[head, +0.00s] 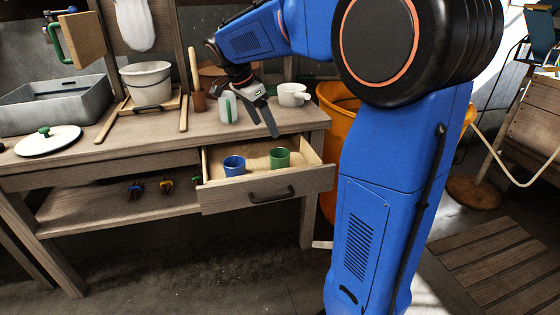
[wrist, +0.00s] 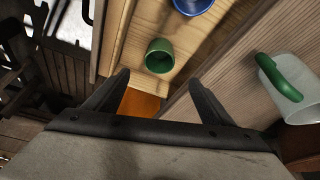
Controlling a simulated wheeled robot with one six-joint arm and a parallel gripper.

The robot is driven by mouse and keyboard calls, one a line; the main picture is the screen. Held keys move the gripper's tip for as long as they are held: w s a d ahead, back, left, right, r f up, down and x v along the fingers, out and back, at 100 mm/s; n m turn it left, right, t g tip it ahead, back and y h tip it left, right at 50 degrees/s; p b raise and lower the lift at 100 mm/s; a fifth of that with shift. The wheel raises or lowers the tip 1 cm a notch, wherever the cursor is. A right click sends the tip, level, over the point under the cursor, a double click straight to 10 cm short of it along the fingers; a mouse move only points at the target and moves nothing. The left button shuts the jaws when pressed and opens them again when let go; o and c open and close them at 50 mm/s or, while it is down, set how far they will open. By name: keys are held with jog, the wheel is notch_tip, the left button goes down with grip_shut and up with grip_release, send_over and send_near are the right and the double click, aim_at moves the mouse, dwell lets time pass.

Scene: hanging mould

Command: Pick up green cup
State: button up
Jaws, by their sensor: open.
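The green cup (head: 279,158) stands upright in the open wooden drawer (head: 310,181), to the right of a blue cup (head: 234,166). In the wrist view the green cup (wrist: 159,56) lies beyond my fingertips, about midway between them, and the blue cup (wrist: 192,4) is cut off at the top edge. My gripper (head: 255,115) is open and empty above the bench top's front part, above and behind the drawer. In the wrist view my gripper (wrist: 160,82) shows two spread fingers, apart from the green cup.
A white mug (head: 293,95) and a clear vessel with a green handle (head: 227,107) stand on the bench close to my gripper. A white bucket (head: 147,80), a grey basin (head: 60,104) and a white lid (head: 48,141) are further left. An orange bin (head: 338,105) stands right of the bench.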

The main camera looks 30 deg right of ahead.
aim_at(280, 159)
jog(key=x, duration=1.2)
jog(key=shift+a, duration=0.1)
jog(key=shift+a+x, duration=0.2)
jog(key=shift+x, duration=2.4)
jog(key=shift+s+f, duration=0.1)
jog(key=c, duration=1.2)
